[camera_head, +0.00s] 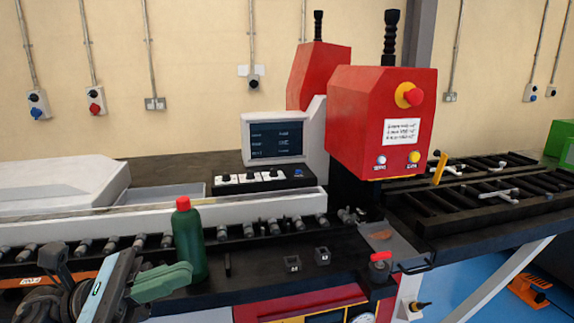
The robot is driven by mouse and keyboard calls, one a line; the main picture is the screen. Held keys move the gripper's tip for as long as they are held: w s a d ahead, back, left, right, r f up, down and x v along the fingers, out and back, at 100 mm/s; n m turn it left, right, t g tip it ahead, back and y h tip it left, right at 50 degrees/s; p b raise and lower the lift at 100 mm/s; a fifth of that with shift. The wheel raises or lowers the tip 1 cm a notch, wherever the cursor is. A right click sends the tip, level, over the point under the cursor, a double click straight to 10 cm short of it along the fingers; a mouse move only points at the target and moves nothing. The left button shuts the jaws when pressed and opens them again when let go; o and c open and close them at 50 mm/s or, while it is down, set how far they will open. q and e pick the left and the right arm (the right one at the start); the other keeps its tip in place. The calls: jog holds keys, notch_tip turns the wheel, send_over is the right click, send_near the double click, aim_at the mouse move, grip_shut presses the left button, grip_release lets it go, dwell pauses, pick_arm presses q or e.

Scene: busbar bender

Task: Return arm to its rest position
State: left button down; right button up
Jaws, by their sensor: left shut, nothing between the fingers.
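My left gripper (54,264) is at the lower left, partly cut off by the bottom edge of the picture. Its dark fingers are shut with nothing between them, in front of the roller track's left end. The grey wrist with a pale blue strip shows just right of the fingers. My right gripper is not in view.
A green bottle with a red cap (189,245) stands close to the right of my left gripper. Small dark blocks (292,264) lie on the black top. An orange strip (30,281) is near the fingers.

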pick_arm(q)
jog(key=w+a+f+m+t+y+p, duration=0.1)
jog(key=a+f+m+t+y, duration=0.2)
jog(key=f+m+t+y, duration=0.85)
jog(key=a+f+m+t+y, duration=0.3)
jog(key=f+m+t+y, duration=0.15)
jog(key=f+m, duration=1.45)
jog(key=s+f+n+g+y, duration=0.4)
jog(key=s+f+n+g, duration=0.4)
jog(key=s+f, duration=1.1)
jog(key=s+n, duration=0.3)
jog(key=n, duration=0.1)
jog(key=shift+f+g, duration=0.4)
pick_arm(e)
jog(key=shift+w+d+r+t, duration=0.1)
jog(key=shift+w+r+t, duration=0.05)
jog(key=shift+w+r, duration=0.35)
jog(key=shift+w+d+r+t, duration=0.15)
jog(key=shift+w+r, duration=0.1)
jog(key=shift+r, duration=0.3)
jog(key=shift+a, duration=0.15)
